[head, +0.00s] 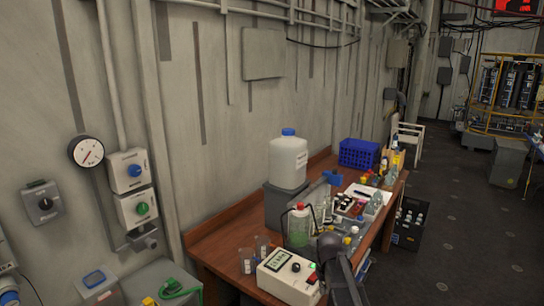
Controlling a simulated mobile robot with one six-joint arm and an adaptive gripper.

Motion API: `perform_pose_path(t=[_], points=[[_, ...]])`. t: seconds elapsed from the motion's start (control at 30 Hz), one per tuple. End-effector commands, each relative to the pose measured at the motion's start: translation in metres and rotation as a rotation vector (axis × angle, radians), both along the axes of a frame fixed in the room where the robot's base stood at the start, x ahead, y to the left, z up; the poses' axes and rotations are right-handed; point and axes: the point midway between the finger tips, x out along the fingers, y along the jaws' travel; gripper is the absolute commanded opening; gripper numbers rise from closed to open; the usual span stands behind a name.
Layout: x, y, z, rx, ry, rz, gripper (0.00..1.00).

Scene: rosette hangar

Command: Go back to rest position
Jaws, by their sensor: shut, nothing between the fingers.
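I cannot make out my gripper's fingers in the head view. A dark grey, jointed shape rises from the bottom edge in front of the bench. It may be part of my arm, but I cannot tell. No gripper is seen touching or holding anything.
A wooden bench (222,238) along the wall is crowded. It bears a white jug (289,163), a blue crate (359,153), a white meter box (289,279) and several bottles. Wall switches and a gauge (86,151) are at left. A black crate (409,224) stands on the floor. Open floor (455,235) lies right.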

Motion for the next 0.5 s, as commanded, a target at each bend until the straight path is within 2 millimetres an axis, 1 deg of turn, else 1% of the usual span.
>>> perform_pose_path(t=[0.03, 0.1, 0.2, 0.33, 0.4, 0.5], points=[[-0.031, 0.0, -0.004, 0.0, 0.0, -0.025, 0.0], [-0.058, 0.0, -0.007, 0.0, 0.0, -0.064, 0.0], [-0.092, 0.0, -0.01, 0.0, 0.0, -0.116, 0.0], [-0.126, 0.0, -0.014, -0.001, 0.0, -0.169, 0.0], [-0.137, -0.001, -0.015, -0.001, 0.0, -0.19, 0.0], [-0.146, -0.001, -0.015, -0.001, 0.0, -0.207, 0.0]])
